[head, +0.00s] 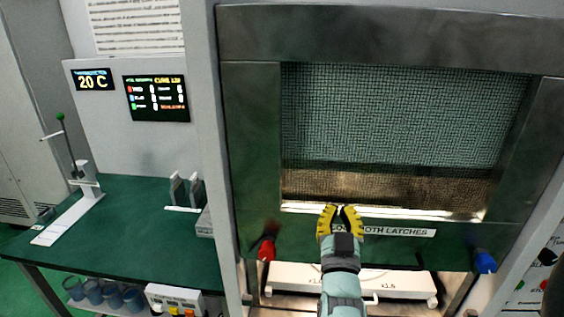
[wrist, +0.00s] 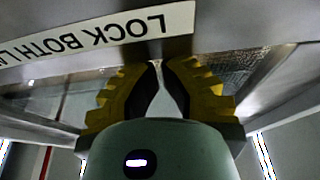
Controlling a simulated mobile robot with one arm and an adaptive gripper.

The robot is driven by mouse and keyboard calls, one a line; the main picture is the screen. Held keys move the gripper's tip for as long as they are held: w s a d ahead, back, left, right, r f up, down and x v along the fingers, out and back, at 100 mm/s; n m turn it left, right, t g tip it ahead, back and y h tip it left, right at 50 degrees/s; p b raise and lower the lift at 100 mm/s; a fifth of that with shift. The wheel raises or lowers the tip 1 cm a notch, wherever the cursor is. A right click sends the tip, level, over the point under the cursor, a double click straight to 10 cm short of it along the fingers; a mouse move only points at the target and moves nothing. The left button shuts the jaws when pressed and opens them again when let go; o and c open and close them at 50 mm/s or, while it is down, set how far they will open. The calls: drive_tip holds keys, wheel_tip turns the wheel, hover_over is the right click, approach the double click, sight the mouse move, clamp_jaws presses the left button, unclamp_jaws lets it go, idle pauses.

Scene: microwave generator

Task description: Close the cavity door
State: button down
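The cavity door (head: 253,150) is a large grey metal frame around a dark mesh window. A bright strip runs along the window's lower edge; I cannot tell whether the door is fully closed. A white label about locking both latches (head: 402,232) is on the bar below, and shows upside down in the wrist view (wrist: 100,32). A red latch knob (head: 266,249) is at lower left and a blue one (head: 485,262) at lower right. My gripper (head: 340,209), yellow-fingered, is in front of the lower bar, fingertips nearly together, nothing seen between them. Contact is unclear.
A green-topped bench (head: 130,235) stands at left, bearing a lever stand (head: 72,190) and small upright plates. Display screens (head: 156,98) are on the wall above it. A white low platform (head: 390,283) lies below the door. Controls (head: 535,285) are at far right.

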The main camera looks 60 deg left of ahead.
wheel_tip(320, 180, down, 28)
drive_tip(key=b, duration=1.8)
drive_tip(key=shift+r, duration=0.1)
